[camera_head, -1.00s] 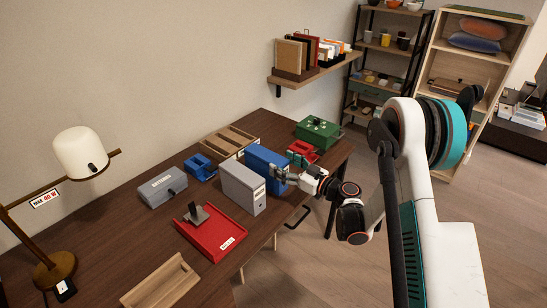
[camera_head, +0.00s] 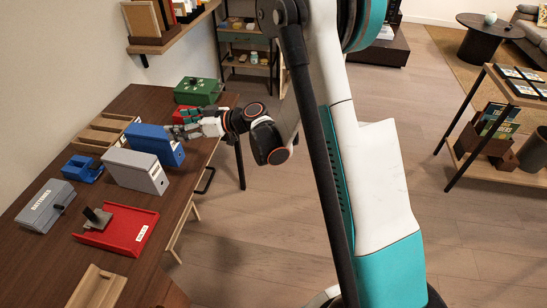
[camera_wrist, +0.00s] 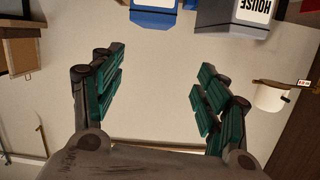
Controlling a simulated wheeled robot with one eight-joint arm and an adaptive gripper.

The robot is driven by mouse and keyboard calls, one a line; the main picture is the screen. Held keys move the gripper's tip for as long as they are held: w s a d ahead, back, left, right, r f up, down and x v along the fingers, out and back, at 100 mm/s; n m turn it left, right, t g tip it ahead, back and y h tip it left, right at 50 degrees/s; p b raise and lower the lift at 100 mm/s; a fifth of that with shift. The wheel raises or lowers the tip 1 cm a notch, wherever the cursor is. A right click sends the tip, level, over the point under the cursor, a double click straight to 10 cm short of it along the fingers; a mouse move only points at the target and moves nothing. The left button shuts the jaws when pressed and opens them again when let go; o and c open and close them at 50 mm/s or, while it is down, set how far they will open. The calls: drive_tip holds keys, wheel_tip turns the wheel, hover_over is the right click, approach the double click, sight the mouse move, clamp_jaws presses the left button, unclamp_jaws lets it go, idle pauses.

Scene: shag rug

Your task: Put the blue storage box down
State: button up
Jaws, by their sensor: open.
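The blue storage box (camera_head: 154,144) stands upright on the dark wooden table (camera_head: 52,157), just behind a grey box (camera_head: 135,171). My gripper (camera_head: 174,131) is at the right end of the blue box, near its label end. In the wrist view the fingers of my gripper (camera_wrist: 155,88) are spread wide with nothing between them. The blue box (camera_wrist: 153,14) shows there at the top edge, beyond the fingertips and partly out of frame. The grey box (camera_wrist: 234,16) is to its right.
A red tray (camera_head: 117,229), a grey case (camera_head: 45,206) and a small blue item (camera_head: 82,168) stand on the table. A wooden tray (camera_head: 104,132), a red item (camera_head: 185,115) and a green box (camera_head: 198,91) lie towards the back.

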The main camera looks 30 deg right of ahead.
drive_tip(key=s+d+r+m+g+h, duration=0.1)
drive_tip(key=s+r+m+h, duration=0.15)
drive_tip(key=s+r, duration=0.35)
drive_tip(key=s+d+r+m+h, duration=0.1)
drive_tip(key=s+d+m+h, duration=0.1)
drive_tip(key=s, duration=0.7)
drive_tip(key=s+d+r+m+g+h, duration=0.1)
drive_tip(key=s+d+m+h, duration=0.1)
drive_tip(key=s+d+h, duration=0.2)
drive_tip(key=s+d+r+m+h, duration=0.2)
drive_tip(key=s+d, duration=0.5)
drive_tip(key=s, duration=0.7)
drive_tip(key=shift+s+d+h, duration=0.2)
drive_tip(key=shift+s+h, duration=0.2)
drive_tip(key=shift+h, duration=0.35)
